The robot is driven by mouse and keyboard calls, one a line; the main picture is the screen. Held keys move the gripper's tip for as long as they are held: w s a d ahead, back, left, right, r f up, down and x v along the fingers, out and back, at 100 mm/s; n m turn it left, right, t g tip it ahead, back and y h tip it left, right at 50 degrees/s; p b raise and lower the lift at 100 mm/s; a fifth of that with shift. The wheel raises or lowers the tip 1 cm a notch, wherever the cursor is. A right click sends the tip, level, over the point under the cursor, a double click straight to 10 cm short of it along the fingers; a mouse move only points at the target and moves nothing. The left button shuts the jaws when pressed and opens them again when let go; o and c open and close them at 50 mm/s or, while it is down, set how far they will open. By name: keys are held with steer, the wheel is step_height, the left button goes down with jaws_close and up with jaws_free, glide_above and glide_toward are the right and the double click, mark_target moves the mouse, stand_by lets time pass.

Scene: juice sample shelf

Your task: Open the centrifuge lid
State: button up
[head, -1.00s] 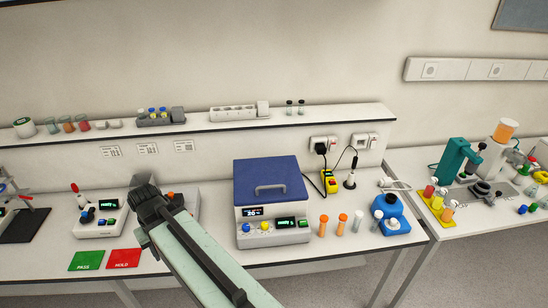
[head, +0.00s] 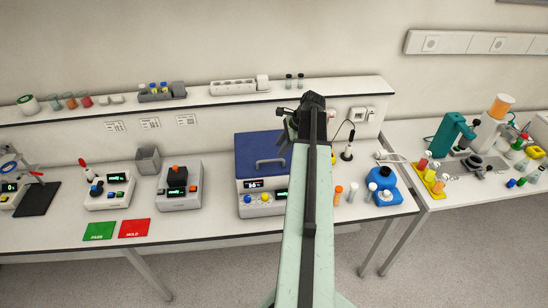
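The centrifuge (head: 258,185) is a white box with a blue lid on the bench. Its lid (head: 262,143) is down, with a grey bar handle (head: 270,162) near its front edge. A lit display and several coloured knobs are on the front panel. My gripper (head: 286,124) is at the far end of my raised arm, over or near the lid's back right corner in the picture. It is dark and small, and its fingers are not clear, so I cannot tell whether it is open. My arm hides the centrifuge's right side.
Orange-capped and white-capped tubes (head: 338,194) and a blue container (head: 382,186) stand right of the centrifuge. A grey device (head: 180,198) stands to its left. A wall shelf (head: 215,104) with racks runs behind. Green and red mats (head: 133,228) lie at the front left.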

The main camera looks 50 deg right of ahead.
mark_target(273, 161)
steer(key=b+x, duration=0.7)
steer(key=x, duration=0.1)
steer(key=shift+d+f, duration=0.1)
jaws_close()
steer(key=shift+s, duration=0.1)
stand_by(1.2)
